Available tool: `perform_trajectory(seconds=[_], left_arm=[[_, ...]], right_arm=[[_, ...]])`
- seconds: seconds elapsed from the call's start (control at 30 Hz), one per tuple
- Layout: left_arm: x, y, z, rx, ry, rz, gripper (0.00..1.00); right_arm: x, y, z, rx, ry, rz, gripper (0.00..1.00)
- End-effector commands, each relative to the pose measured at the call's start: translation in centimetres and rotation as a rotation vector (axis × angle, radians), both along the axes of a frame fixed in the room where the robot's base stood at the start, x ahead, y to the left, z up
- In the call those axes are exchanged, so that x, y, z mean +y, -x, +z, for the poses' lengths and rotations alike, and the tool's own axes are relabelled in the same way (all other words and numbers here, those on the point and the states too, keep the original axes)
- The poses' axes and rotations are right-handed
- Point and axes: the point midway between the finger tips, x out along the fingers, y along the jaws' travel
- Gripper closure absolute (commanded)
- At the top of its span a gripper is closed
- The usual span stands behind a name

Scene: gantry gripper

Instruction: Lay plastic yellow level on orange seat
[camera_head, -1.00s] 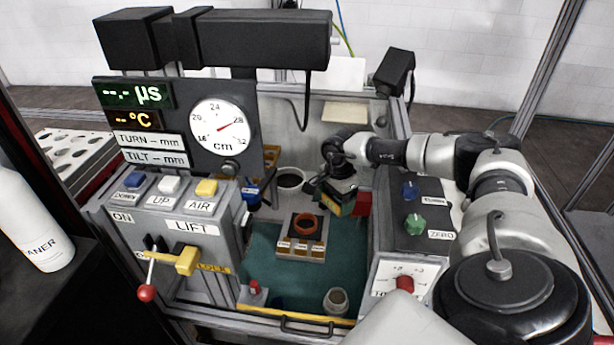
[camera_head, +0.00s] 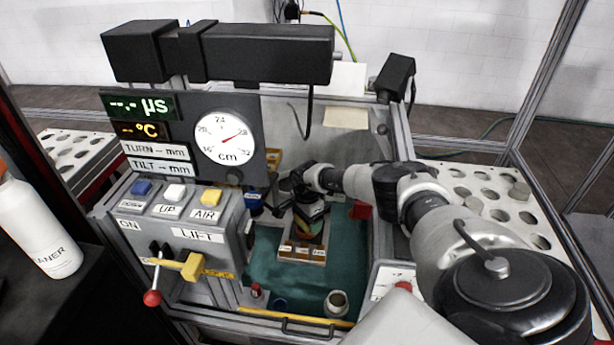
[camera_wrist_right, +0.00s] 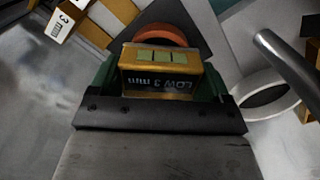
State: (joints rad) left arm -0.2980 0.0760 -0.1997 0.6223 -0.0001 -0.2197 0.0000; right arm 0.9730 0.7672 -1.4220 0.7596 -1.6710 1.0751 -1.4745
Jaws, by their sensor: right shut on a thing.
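In the head view my right gripper (camera_head: 309,222) is over the brown labelled block (camera_head: 302,252) that bears the seat, and hides most of the seat. I cannot tell whether the level touches the seat. My left gripper is not in view.
A control panel with a lift lever (camera_head: 153,297) stands at the left. A dial gauge (camera_head: 225,138) is above it. A red block (camera_head: 360,211) is right of the gripper. A small round cup (camera_head: 337,302) stands on the teal mat (camera_head: 285,278) near the front edge.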

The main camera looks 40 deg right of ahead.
Motion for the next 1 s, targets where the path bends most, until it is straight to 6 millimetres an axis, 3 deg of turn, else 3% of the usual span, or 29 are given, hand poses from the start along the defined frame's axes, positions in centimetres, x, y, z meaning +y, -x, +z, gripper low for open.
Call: perform_trajectory(seconds=[0.2, 0.23, 0.37, 0.67, 0.77, 1.0], left_arm=[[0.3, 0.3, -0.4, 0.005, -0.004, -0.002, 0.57], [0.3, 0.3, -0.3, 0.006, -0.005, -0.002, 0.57], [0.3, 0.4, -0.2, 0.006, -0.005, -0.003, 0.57], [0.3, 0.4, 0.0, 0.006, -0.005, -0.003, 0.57], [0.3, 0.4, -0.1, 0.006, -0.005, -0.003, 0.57], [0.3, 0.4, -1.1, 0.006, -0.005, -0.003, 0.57]], right_arm=[[0.0, 0.0, -0.3, 0.000, 0.000, 0.000, 0.49], [0.0, 0.0, -0.2, 0.001, 0.000, 0.000, 0.19], [0.0, 0.0, -0.1, 0.001, 0.000, 0.000, 0.00], [0.0, 0.0, 0.3, 0.000, 0.000, 0.000, 0.00], [-0.1, 0.0, 1.4, -0.003, -0.001, 0.002, 0.00], [-0.1, -0.1, 6.2, -0.005, 0.000, 0.002, 0.00]])
